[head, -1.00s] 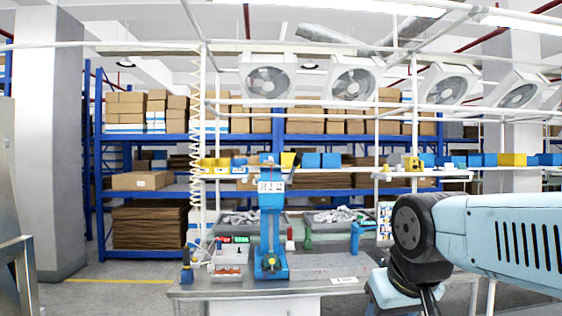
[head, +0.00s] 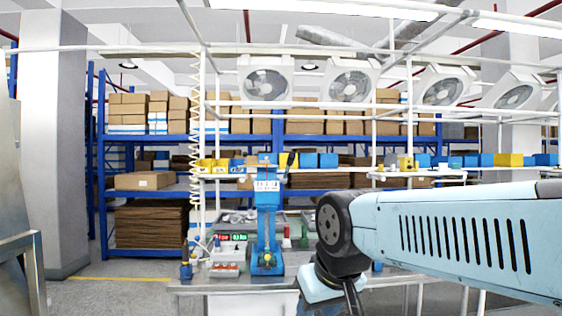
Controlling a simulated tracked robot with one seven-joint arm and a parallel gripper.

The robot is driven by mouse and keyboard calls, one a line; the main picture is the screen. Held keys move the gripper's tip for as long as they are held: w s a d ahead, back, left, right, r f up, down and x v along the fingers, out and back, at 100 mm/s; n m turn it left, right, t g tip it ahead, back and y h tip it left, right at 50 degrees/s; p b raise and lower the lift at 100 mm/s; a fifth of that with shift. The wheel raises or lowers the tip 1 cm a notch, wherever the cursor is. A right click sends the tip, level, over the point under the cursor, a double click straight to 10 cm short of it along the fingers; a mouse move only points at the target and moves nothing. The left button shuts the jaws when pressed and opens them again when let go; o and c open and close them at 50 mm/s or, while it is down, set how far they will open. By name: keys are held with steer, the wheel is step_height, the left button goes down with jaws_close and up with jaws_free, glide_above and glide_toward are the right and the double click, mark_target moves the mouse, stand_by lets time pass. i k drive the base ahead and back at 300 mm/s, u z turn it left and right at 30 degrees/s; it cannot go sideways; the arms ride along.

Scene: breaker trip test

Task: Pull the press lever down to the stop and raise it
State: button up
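The blue press (head: 267,215) stands upright on the workbench, left of the middle of the head view. It has a white label near its top and a yellow round part low at its front. A thin dark bar that may be its lever (head: 288,168) slants up at the right of its head; I cannot tell this surely. My gripper (head: 354,300) is at the bottom edge, right of the press and apart from it. Only a dark part of it shows below my wrist, and its fingertips are hidden or cut off.
The workbench (head: 240,287) has trays, red and green displays (head: 231,238) and small parts left of the press. A shelf with blue and yellow bins (head: 510,160) runs behind. My arm covers the bench's right side.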

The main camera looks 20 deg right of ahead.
mark_target(292, 156)
steer(key=u, duration=0.05)
steer(key=i, duration=1)
steer(key=z, duration=0.05)
